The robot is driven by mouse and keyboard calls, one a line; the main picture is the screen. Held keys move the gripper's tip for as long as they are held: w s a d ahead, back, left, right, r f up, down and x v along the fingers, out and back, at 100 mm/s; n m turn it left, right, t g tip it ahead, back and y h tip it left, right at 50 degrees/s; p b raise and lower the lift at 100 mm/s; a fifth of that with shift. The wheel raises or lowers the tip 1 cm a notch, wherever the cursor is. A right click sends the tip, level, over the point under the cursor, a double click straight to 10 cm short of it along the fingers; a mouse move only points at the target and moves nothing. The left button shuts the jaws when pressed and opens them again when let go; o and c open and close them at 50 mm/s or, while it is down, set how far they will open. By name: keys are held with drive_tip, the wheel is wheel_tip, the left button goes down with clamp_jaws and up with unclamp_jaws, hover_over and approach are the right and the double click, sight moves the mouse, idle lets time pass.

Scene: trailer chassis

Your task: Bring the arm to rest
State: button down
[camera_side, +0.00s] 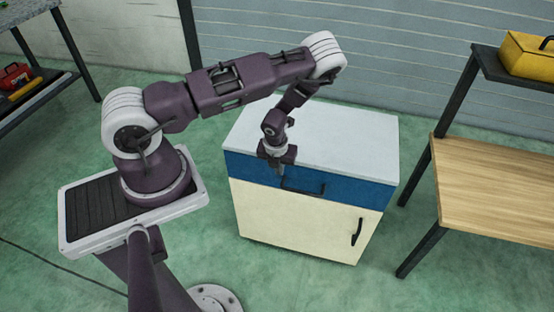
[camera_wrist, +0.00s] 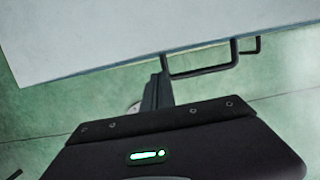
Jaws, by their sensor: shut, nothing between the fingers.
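My gripper (camera_side: 281,172) is shut and empty. In the side view it points down in front of the blue drawer of a low cabinet, just left of the drawer's dark handle (camera_side: 303,189). I cannot tell if the fingers touch the drawer front. In the wrist view the shut fingers (camera_wrist: 158,90) show beside the dark handle (camera_wrist: 200,70), which lies just to their right. My arm is bent, reaching from its pedestal over to the cabinet.
The cabinet has a bare pale top (camera_side: 340,135) and a cream door (camera_side: 290,220) with an upright dark handle (camera_side: 357,232). A wooden bench (camera_side: 500,190) stands at right, with a yellow box (camera_side: 528,55) on its shelf. A dark rack (camera_side: 75,55) holds a red toolbox (camera_side: 14,77) at left.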

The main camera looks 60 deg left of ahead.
drive_tip(key=d+r+n+t, duration=0.15)
drive_tip(key=r+n, duration=0.35)
drive_tip(key=r, duration=0.6)
drive_tip(key=d+r+n, duration=0.3)
drive_tip(key=r+n, duration=0.2)
drive_tip(key=r, duration=0.6)
drive_tip(key=d+r+n+t, duration=0.15)
drive_tip(key=r+n, duration=0.35)
drive_tip(key=r, duration=0.6)
drive_tip(key=s+d+r+n+h, duration=0.1)
drive_tip(key=s+d+r+n, duration=0.5)
drive_tip(key=s, duration=0.3)
drive_tip(key=s+d+r+n+h, duration=0.1)
drive_tip(key=s+d+r+n, duration=0.5)
drive_tip(key=s, duration=0.3)
drive_tip(key=shift+s+r+t, duration=0.3)
drive_tip(key=shift+s+r, duration=0.1)
drive_tip(key=shift+r, duration=0.05)
